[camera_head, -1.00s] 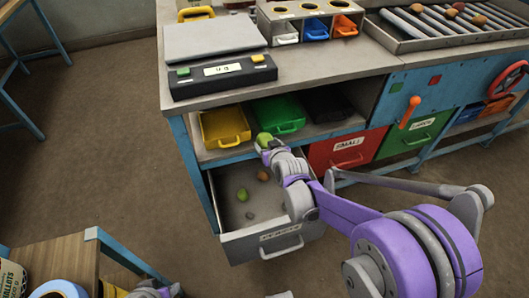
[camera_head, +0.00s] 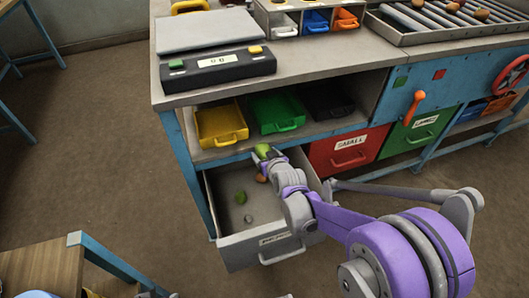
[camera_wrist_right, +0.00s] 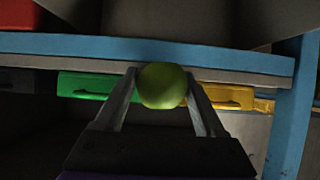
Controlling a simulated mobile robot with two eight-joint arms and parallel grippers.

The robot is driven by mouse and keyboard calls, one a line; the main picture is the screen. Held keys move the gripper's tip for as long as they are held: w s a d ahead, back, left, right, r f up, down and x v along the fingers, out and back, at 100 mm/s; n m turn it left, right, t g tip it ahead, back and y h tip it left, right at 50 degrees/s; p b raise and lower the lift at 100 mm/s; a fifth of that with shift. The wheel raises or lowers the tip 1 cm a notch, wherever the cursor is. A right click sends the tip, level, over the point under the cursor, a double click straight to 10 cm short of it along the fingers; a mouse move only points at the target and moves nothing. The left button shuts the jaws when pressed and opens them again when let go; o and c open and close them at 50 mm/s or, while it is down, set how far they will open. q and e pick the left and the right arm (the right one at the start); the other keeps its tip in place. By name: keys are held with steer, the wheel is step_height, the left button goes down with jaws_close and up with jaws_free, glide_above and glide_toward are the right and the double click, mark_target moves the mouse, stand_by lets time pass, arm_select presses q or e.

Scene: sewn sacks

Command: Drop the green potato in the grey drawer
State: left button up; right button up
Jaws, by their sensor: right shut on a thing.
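My right gripper (camera_head: 266,155) is shut on a green potato (camera_head: 262,150). In the right wrist view the potato (camera_wrist_right: 162,85) sits between the two finger tips. The grey drawer (camera_head: 262,246) is pulled out under the bench, its top open. The held potato shows at the drawer's back edge, near the shelf front; its exact height above the drawer is hard to tell. Inside the drawer lie another green potato (camera_head: 240,197), a brown one (camera_head: 262,178) and a small grey lump (camera_head: 249,218). My left gripper is not in view.
A shelf above the drawer holds a yellow tray (camera_head: 221,124), a green tray (camera_head: 276,112) and a black tray (camera_head: 327,102). A red drawer (camera_head: 346,149) is shut to the right. A scale (camera_head: 217,71) stands on the bench. A wooden table (camera_head: 40,266) is at lower left.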

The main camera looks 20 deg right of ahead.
steer(key=o, duration=1.5)
steer(key=shift+p+v, duration=1.55)
steer(key=shift+v, duration=3.85)
steer(key=shift+s, duration=0.15)
